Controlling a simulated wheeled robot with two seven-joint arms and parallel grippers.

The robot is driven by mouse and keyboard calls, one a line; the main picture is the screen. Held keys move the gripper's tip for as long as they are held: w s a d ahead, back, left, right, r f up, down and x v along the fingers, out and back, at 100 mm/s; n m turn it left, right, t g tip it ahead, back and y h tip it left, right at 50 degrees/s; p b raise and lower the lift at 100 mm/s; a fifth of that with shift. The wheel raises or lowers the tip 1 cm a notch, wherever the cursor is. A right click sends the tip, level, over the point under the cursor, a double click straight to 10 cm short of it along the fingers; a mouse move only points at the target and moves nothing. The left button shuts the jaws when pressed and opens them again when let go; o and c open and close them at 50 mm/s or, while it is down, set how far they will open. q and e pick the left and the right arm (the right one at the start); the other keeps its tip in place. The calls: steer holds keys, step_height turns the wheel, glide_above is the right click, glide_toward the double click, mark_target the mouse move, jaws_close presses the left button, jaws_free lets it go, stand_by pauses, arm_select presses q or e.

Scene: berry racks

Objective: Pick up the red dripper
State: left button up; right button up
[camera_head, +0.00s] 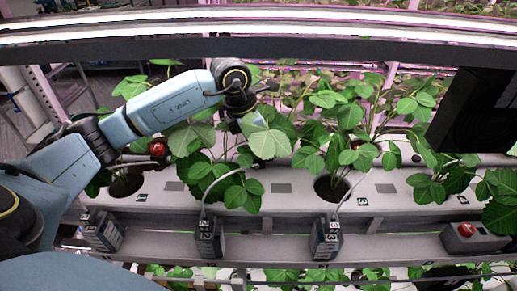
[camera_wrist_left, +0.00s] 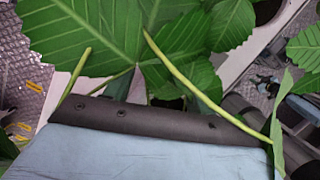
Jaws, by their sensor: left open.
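A small round red thing (camera_head: 157,148) shows among the leaves left of centre in the head view; I cannot tell whether it is the dripper or a berry. My left arm reaches in from the left, bends at the top centre and drops into the plants. Only part of my left gripper (camera_head: 251,122) shows there, behind a big leaf, right of the red thing. In the left wrist view, the gripper's blue-grey body (camera_wrist_left: 150,155) fills the bottom, with leaves and stems crossing in front. The fingers are hidden; nothing held is visible. My right gripper is out of view.
A grey planting trough (camera_head: 287,211) crosses the view, with strawberry plants in round holes. Small grey boxes with thin tubes (camera_head: 326,239) are on its front. A grey box with a red button (camera_head: 466,230) stands at the right. A large black block (camera_head: 477,112) hangs upper right.

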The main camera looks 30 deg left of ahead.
arm_select(q)
steer(key=shift+f, duration=0.55)
steer(key=c, duration=1.1)
steer(key=shift+o, duration=0.2)
steer(key=shift+r, duration=0.1)
steer(key=shift+w+r, duration=0.1)
steer(key=shift+r, duration=0.45)
step_height(320, 180, up, 2)
steer(key=shift+r+b, duration=0.25)
steer(key=shift+b, duration=0.05)
steer(key=s+d+r, duration=0.1)
steer(key=s+d, duration=0.3)
steer(key=s, duration=0.3)
steer(key=s+d+r+b, duration=0.1)
steer(key=s+d, duration=0.4)
steer(key=s, duration=0.3)
steer(key=shift+s+d+r, duration=0.2)
steer(key=shift+d+r, duration=0.05)
steer(key=shift+r, duration=0.15)
